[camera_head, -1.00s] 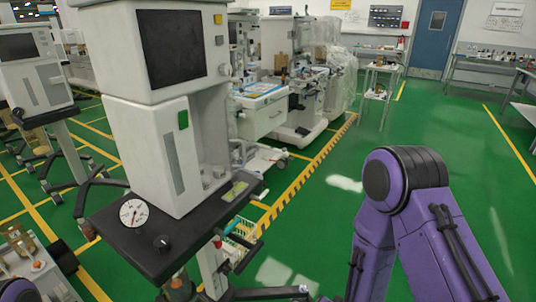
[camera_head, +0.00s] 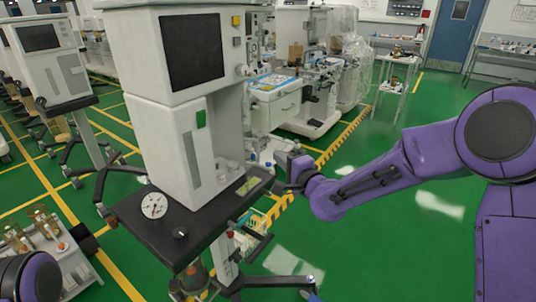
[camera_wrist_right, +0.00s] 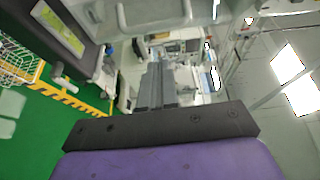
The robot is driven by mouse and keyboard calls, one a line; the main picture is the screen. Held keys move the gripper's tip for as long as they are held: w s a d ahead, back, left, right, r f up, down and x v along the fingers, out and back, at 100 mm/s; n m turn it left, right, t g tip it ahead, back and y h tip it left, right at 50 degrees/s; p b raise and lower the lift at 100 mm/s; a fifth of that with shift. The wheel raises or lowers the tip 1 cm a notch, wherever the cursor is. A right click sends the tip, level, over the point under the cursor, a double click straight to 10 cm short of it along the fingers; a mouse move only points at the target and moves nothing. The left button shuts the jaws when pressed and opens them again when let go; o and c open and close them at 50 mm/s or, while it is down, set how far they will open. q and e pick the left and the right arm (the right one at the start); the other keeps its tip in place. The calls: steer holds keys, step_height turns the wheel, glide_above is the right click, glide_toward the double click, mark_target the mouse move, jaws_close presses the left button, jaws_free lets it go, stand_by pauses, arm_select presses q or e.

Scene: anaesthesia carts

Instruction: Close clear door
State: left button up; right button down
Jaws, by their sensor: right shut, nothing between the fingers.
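The nearest anaesthesia cart (camera_head: 165,140) stands left of centre, with a dark screen above a white box-shaped housing. I cannot pick out a clear door for certain in the head view. My right gripper (camera_head: 283,186) is just right of the cart, near the right end of its black shelf (camera_head: 150,225). In the right wrist view the gripper's fingers (camera_wrist_right: 155,88) are together and empty, below a pale horizontal part (camera_wrist_right: 150,14) of the cart. Whether they touch it cannot be told. My left gripper is out of view; only a purple part of that arm shows at the bottom left.
Below the shelf are a wire basket (camera_head: 257,222) and dark base legs. More carts (camera_head: 62,60) stand at the left and behind. A small metal table (camera_head: 396,82) stands farther back. Green floor at the right is open.

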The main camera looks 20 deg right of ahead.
mark_target(255, 140)
steer(key=a, duration=0.1)
steer(key=w+a, duration=0.1)
steer(key=a, duration=0.1)
steer(key=shift+w+a+p, duration=0.1)
steer(key=shift+w+p, duration=0.2)
steer(key=shift+w, duration=0.05)
steer(key=shift+a+m+h, duration=0.4)
steer(key=shift+a+h, duration=0.2)
steer(key=shift+h, duration=0.1)
steer(key=shift+a, duration=0.1)
